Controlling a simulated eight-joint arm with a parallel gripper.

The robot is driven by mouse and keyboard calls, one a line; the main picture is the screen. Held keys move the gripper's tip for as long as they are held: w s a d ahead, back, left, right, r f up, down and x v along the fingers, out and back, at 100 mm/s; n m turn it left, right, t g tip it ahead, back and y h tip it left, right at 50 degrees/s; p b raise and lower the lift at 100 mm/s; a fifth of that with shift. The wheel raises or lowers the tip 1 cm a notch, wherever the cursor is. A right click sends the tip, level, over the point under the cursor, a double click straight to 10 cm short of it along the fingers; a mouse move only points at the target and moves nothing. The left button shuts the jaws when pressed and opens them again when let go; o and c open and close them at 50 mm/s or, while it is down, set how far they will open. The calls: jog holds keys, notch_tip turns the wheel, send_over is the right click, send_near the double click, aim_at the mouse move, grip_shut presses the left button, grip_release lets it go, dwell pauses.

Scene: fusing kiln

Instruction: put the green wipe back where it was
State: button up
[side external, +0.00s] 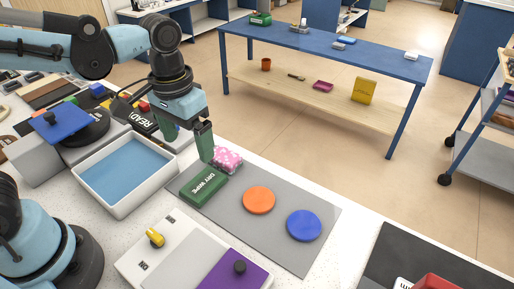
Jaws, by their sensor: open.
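The green wipe (203,187), a green block lettered "DRY WIPE", lies at the left end of a grey mat (280,248). My gripper (189,149) is open, with its green fingers pointing down. It appears just behind the wipe in the picture, and I see nothing held between the fingers. One fingertip is close to a pink dotted block (229,158) at the mat's back edge; I cannot tell whether they touch.
An orange disc (258,199) and a blue disc (304,225) lie on the mat to the right. A white tray with a blue floor (127,172) stands left of the wipe. In front is a panel with a yellow knob (155,237) and a dark knob (240,267).

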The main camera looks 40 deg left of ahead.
jog(key=a+r+t, duration=0.1)
jog(key=a+t, duration=0.5)
jog(key=a, duration=0.1)
jog(key=shift+s+a+t, duration=0.2)
jog(key=shift+s+t, duration=0.05)
jog(key=shift+t, duration=0.15)
dwell(1.0)
